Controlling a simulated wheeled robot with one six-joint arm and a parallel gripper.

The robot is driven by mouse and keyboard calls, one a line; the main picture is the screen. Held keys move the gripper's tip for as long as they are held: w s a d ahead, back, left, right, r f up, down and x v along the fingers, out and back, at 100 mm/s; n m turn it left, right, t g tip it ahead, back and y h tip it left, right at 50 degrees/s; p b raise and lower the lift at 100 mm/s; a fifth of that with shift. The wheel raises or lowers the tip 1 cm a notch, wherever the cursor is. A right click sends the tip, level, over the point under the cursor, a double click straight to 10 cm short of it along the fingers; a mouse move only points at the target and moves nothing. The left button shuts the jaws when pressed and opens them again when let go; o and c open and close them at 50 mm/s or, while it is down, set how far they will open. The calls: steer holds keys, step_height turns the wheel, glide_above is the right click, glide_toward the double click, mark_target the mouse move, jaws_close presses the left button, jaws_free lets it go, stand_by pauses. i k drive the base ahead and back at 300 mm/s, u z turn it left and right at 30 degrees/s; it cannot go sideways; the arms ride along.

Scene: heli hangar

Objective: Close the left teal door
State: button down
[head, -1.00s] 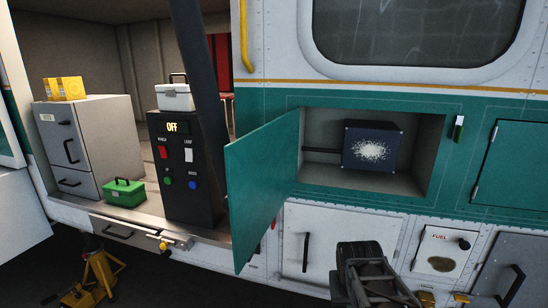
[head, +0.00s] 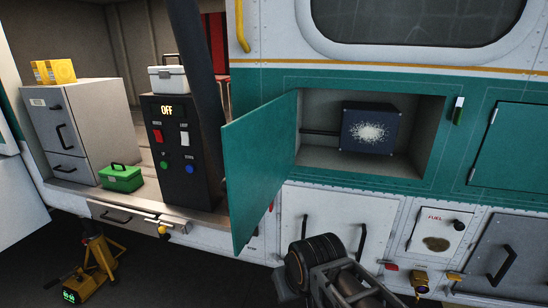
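The left teal door (head: 262,172) stands swung open from the teal side panel, hinged at the left edge of a grey recessed compartment (head: 415,161). Its flat teal face points toward the lower left. Inside the compartment is a dark blue box (head: 369,129) with a white speckled patch, with a dark rod on its left. My dark arm shows at the bottom centre, below and right of the door and apart from it in the picture. I cannot make out gripper fingers.
A second teal door (head: 510,150) on the right is closed. A black control cabinet (head: 182,185) reading OFF, a green toolbox (head: 121,179) and a grey drawer cabinet (head: 85,130) stand left. A yellow jack (head: 95,262) stands on the floor.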

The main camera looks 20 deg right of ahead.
mark_target(259, 146)
steer(key=z, duration=2.7)
steer(key=k, duration=1.2)
steer(key=u, duration=1.55)
steer(key=i, duration=0.5)
steer(key=k, duration=1.05)
steer(key=u, duration=1.45)
steer(key=i, duration=0.9)
steer(key=z, duration=0.25)
